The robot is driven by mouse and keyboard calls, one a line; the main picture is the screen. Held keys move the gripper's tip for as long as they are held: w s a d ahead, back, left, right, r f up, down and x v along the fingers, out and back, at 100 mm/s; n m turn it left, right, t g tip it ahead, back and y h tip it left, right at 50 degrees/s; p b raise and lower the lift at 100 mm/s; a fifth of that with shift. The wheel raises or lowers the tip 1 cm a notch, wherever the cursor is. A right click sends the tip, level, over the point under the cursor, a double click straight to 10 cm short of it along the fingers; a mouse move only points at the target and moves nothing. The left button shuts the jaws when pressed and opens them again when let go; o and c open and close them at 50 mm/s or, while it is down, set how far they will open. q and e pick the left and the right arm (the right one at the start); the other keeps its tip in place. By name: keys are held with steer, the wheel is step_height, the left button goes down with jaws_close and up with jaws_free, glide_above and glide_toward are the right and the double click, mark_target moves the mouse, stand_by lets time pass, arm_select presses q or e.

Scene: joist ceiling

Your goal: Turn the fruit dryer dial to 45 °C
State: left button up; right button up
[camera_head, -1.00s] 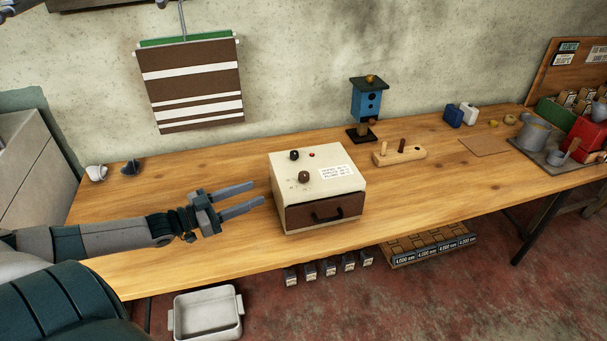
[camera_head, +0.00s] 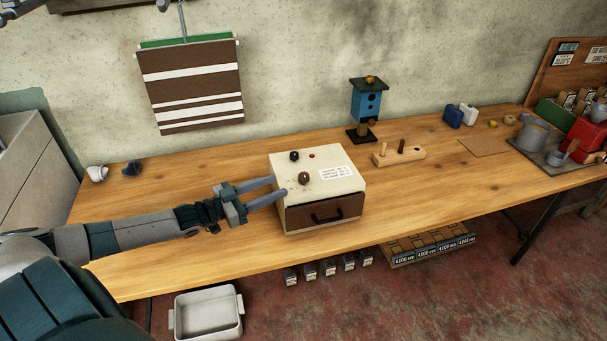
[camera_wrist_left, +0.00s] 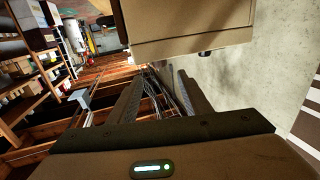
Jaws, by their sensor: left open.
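The fruit dryer (camera_head: 280,217) is a cream box with a brown front drawer and a dark handle, standing on the workbench. The dial's markings are too small to read. My left gripper (camera_head: 279,187) is open and empty, its fingertips close to the dryer's left side, left of the dial. In the left wrist view the dryer (camera_wrist_left: 190,25) shows at the top, beyond the open fingers (camera_wrist_left: 160,75). My right gripper is not in view.
A white bin (camera_head: 207,315) is below the bench.

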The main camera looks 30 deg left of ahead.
mark_target(303, 175)
arm_select(q)
steer(key=shift+p+x, duration=1.15)
steer(key=shift+x, duration=4.2)
steer(key=shift+f, duration=0.1)
steer(key=c, duration=1)
